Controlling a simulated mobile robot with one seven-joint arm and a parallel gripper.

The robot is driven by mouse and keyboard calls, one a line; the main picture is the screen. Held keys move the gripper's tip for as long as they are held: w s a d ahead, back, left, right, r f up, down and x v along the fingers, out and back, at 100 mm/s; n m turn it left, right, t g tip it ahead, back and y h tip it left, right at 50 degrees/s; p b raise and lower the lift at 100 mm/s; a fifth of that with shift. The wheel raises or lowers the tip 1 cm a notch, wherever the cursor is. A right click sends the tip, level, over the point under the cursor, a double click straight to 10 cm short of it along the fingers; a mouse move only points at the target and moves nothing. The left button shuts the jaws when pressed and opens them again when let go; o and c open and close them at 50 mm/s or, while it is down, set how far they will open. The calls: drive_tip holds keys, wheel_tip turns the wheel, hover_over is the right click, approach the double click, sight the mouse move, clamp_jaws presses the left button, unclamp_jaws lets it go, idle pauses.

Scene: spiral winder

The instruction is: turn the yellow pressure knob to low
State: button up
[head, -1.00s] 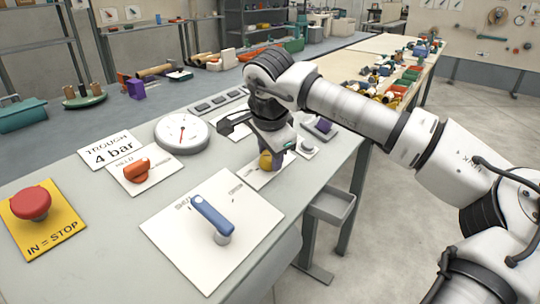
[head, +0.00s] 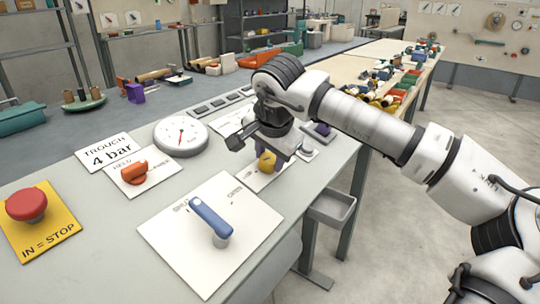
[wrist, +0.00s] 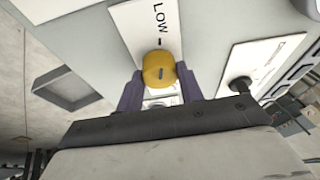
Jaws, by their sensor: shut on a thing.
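The yellow pressure knob (head: 266,161) stands on its white plate (head: 254,182) near the right edge of the panel. In the wrist view, the knob (wrist: 158,69) has a dark mark on its face, and the word LOW is printed on the plate (wrist: 143,22) beyond it with a short tick. My gripper (wrist: 160,86) has its two purple-grey fingers on either side of the knob, shut on it. In the head view, my gripper (head: 268,152) comes down over the knob and hides part of it and its plate.
A blue lever (head: 210,217) stands on a plate in front. An orange knob (head: 135,173), a round gauge (head: 181,135) and a red stop button (head: 26,205) are to the left. A grey tray (head: 332,208) hangs off the table's right edge.

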drive_tip(key=o, duration=1)
drive_tip(key=shift+r, duration=0.1)
drive_tip(key=v, duration=1.3)
drive_tip(key=shift+s+r, duration=0.2)
drive_tip(key=shift+r, duration=0.1)
drive_tip(key=shift+s+d+f, duration=0.1)
